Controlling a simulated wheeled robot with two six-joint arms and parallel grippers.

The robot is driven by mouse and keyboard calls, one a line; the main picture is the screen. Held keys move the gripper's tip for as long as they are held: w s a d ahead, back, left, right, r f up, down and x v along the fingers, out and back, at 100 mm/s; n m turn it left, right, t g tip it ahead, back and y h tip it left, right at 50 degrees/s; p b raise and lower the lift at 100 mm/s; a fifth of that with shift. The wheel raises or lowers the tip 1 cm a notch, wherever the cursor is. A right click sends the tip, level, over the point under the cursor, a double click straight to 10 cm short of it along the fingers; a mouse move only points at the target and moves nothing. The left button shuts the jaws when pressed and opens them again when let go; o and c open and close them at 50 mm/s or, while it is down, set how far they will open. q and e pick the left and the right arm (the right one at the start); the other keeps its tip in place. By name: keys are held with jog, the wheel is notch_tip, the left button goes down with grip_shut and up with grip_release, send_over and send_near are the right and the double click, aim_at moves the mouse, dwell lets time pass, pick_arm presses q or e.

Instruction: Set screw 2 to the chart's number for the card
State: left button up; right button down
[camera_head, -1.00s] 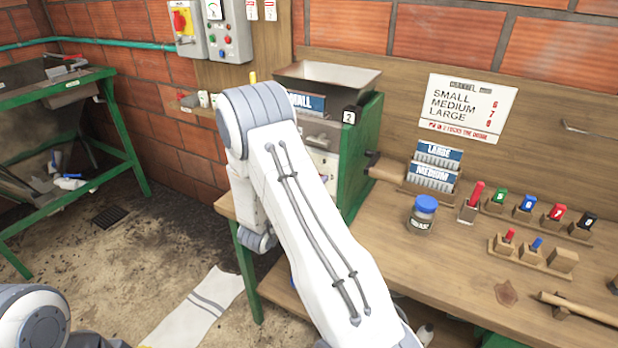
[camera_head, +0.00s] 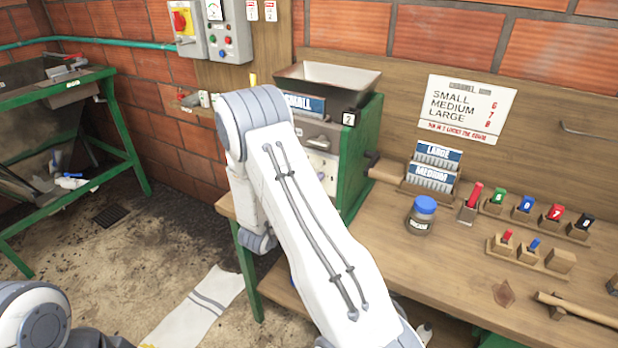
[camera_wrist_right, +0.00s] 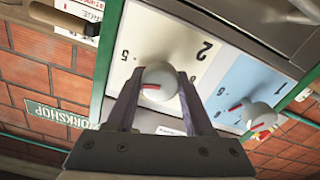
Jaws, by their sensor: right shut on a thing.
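The wall chart (camera_head: 465,107) reads SMALL 6, MEDIUM 7, LARGE 8, with a red line of text below. A blue SMALL card (camera_head: 305,104) is on the green pulper (camera_head: 362,160), partly behind my right arm. In the right wrist view, my right gripper (camera_wrist_right: 160,88) is shut on a pale round knob (camera_wrist_right: 162,76). This knob sits on a cream panel (camera_wrist_right: 150,32) marked with a large 2 and a 5. Its red mark points left in that view. A second knob (camera_wrist_right: 258,115) with a red mark sits on the blue panel beside it. My left gripper is out of view.
LARGE (camera_head: 438,154) and MEDIUM (camera_head: 432,177) cards stand in a rack on the bench. A switch box (camera_head: 228,30) is on the wall.

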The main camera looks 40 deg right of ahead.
jog(key=n+p, duration=0.2)
jog(key=n, duration=0.2)
jog(key=shift+w+n, duration=0.1)
jog(key=shift+n, duration=0.2)
jog(key=shift+a+n+p, duration=0.1)
jog(key=shift+n+p, duration=0.6)
jog(key=shift+n, duration=1.2)
jog(key=shift+f, duration=0.1)
jog(key=shift+c, duration=1.6)
grip_release()
jog(key=shift+w, duration=0.1)
jog(key=shift+a, duration=0.1)
